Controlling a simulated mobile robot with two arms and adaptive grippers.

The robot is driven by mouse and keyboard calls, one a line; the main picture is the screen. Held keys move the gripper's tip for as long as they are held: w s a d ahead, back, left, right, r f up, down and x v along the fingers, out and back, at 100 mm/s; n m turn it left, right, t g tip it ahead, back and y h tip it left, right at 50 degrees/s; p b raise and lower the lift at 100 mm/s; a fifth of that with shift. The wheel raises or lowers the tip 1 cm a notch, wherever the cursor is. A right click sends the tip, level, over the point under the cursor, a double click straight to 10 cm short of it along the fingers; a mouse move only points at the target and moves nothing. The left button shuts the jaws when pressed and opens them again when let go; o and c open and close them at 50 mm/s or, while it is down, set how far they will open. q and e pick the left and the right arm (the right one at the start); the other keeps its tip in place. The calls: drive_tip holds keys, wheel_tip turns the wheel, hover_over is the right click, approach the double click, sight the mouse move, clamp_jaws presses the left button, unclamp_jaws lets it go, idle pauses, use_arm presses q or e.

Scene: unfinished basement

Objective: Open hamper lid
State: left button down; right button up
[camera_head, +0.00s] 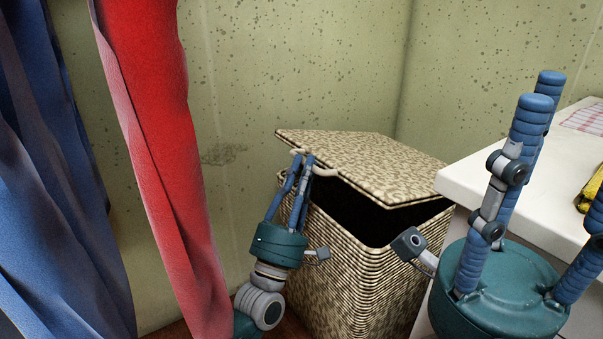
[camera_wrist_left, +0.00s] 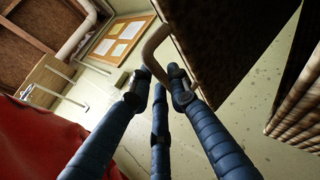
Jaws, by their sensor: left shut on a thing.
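The woven hamper (camera_head: 350,280) stands in the corner against the green wall. Its lid (camera_head: 365,165) is partly raised and tilted, with a dark gap between lid and hamper at the front. A beige curved handle (camera_head: 325,172) is on the lid's front edge. My left gripper (camera_head: 306,165) is shut on the handle. In the left wrist view, its fingers (camera_wrist_left: 165,85) close around the handle (camera_wrist_left: 150,50), with the dark underside of the lid (camera_wrist_left: 220,40) beside it. My right gripper (camera_head: 505,190) is large in the right foreground, fingers apart and empty, away from the hamper.
Red (camera_head: 155,130) and blue (camera_head: 50,170) hanging cloths fill the left side, the red one partly covering my left arm. A white counter (camera_head: 480,165) stands right of the hamper, close to the lid's right corner. A striped cloth (camera_head: 582,117) and a yellow item lie on it.

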use_arm(q)
drive_tip(key=shift+r, duration=0.15)
drive_tip(key=c, duration=1.9)
unclamp_jaws()
drive_tip(key=shift+s, duration=0.1)
